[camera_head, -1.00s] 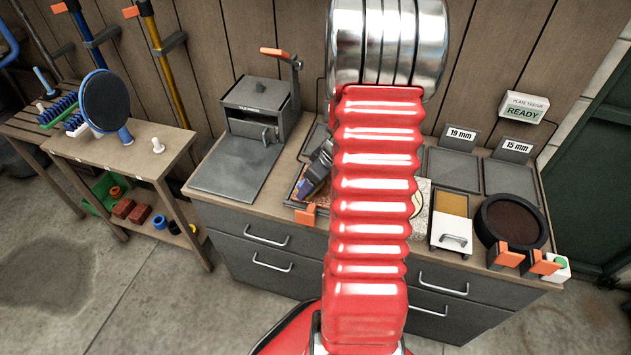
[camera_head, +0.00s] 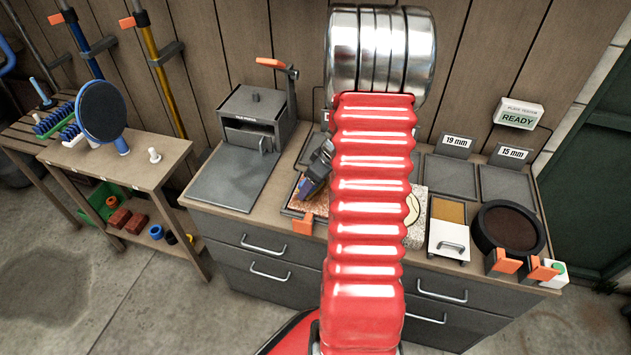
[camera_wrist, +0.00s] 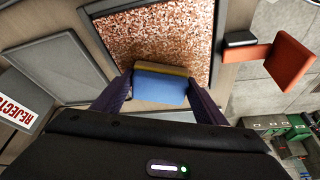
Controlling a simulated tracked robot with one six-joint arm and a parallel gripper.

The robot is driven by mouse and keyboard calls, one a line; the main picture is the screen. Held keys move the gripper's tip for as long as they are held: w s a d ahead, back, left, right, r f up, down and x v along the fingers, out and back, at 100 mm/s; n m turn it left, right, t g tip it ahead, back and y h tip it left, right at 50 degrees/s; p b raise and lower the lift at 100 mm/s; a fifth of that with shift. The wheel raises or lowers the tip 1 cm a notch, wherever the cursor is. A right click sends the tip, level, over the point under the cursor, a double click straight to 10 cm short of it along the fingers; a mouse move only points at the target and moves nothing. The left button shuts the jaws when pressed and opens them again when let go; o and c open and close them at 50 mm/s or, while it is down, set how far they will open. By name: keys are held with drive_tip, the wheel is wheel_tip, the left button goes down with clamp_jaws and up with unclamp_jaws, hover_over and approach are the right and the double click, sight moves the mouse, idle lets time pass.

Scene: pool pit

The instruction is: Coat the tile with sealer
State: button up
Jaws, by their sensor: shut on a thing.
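A speckled brown tile (camera_wrist: 155,45) lies in a grey-edged tray (camera_wrist: 210,45) on the bench. In the head view, part of the tile (camera_head: 300,201) shows left of my red arm, and the arm hides much of that area. My gripper (camera_wrist: 160,90) is shut on a small blue block with a yellow edge, which looks like a sponge applicator (camera_wrist: 160,88). The block is over the tile's near edge in the wrist view; I cannot tell whether it touches. In the head view, my dark gripper (camera_head: 318,168) slants down over the tile. I cannot tell whether the tile is wet.
An orange clamp handle (camera_wrist: 284,62) stands beside the tray. A tan-filled tray (camera_head: 448,212), a round dark dish (camera_head: 508,228) and 19 mm and 15 mm plates are on the right. A grey press (camera_head: 252,118) is on the left. A REJECT sign (camera_wrist: 18,100) lies left.

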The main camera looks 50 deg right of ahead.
drive_tip(key=shift+d, duration=0.15)
drive_tip(key=shift+w+d+r, duration=0.1)
drive_tip(key=shift+w+d, duration=0.35)
drive_tip(key=shift+d, duration=0.3)
drive_tip(key=shift+w+d, duration=0.4)
drive_tip(key=shift+d, duration=0.3)
drive_tip(key=shift+w+d, duration=0.4)
drive_tip(key=shift+d, duration=0.4)
drive_tip(key=shift+w+d, duration=0.4)
drive_tip(key=shift+d, duration=0.4)
drive_tip(key=shift+s+d+f, duration=0.15)
drive_tip(key=shift+s+d, duration=0.15)
drive_tip(key=shift+s, duration=0.3)
drive_tip(key=shift+s+d+f, duration=0.1)
drive_tip(key=shift+s+d, duration=0.15)
drive_tip(key=shift+s, duration=0.3)
drive_tip(key=shift+a, duration=0.1)
